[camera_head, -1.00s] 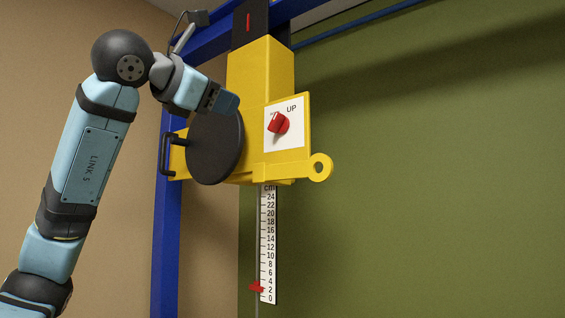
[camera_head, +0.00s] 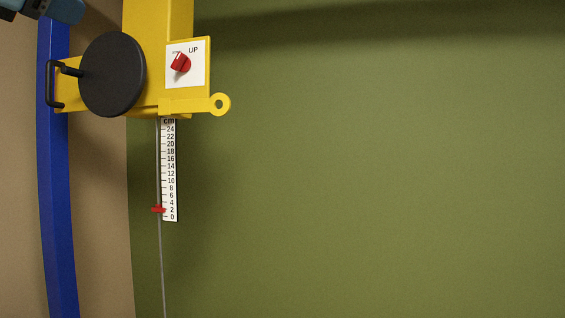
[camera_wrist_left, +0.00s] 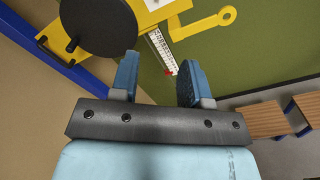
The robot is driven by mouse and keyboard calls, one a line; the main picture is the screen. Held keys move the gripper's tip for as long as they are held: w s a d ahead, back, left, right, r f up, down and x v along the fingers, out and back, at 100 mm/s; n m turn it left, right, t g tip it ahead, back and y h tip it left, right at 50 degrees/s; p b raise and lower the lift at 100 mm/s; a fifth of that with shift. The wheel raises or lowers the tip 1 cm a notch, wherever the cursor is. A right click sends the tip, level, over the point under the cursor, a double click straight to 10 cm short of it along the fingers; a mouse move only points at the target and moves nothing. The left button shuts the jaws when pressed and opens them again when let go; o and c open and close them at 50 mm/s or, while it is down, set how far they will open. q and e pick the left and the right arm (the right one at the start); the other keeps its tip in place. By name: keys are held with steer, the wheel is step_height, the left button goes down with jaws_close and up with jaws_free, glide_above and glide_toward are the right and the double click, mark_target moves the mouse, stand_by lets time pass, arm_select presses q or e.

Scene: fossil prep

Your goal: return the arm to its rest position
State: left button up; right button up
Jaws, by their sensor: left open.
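My left gripper (camera_wrist_left: 158,66) is open in the left wrist view, with its two blue fingers apart and nothing between them. A small blue and dark part of my left arm shows at the top left corner of the head view. The yellow hoist unit (camera_head: 150,80) is beyond the gripper, with a round black disc (camera_head: 112,75) and a red knob (camera_head: 180,63) by the word UP. The disc also shows in the left wrist view (camera_wrist_left: 98,25). My right gripper is in neither view.
A blue post (camera_head: 57,180) stands left of the hoist. A cm scale (camera_head: 170,170) with a red pointer (camera_head: 158,209) near 2 hangs below it. A green wall (camera_head: 400,170) fills the right side. Wooden furniture (camera_wrist_left: 262,120) shows at right in the wrist view.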

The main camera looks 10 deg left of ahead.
arm_select(q)
steer(key=w+d+f+m+g+h+p, duration=0.2)
steer(key=w+d+f+m+g+h, duration=0.2)
steer(key=w+d+f+g+h, duration=0.55)
steer(key=w+d+f+n+g+h+p, duration=0.1)
steer(key=d+f+n+h, duration=0.15)
steer(key=d+f, duration=0.45)
steer(key=w+d+f+n+g+h+p, duration=0.15)
steer(key=f+h, duration=0.25)
steer(key=f, duration=0.6)
steer(key=d+f+n+h+p, duration=0.25)
steer(key=d+f, duration=0.25)
steer(key=f, duration=0.4)
steer(key=s+a+f+n+t+y+p, duration=0.15)
steer(key=f+n+t+y, duration=0.45)
steer(key=f+n, duration=0.8)
steer(key=s+a+f+n+t+y+p, duration=0.1)
steer(key=s+a+f+n+t+y, duration=0.35)
steer(key=f+n, duration=1)
steer(key=s+f+n+g+y+p, duration=0.2)
steer(key=s+f+n+g+y, duration=0.3)
steer(key=s+f+n, duration=0.5)
steer(key=s+d+f+y, duration=0.1)
steer(key=s+f, duration=0.8)
steer(key=f, duration=0.2)
steer(key=shift+f, duration=0.2)
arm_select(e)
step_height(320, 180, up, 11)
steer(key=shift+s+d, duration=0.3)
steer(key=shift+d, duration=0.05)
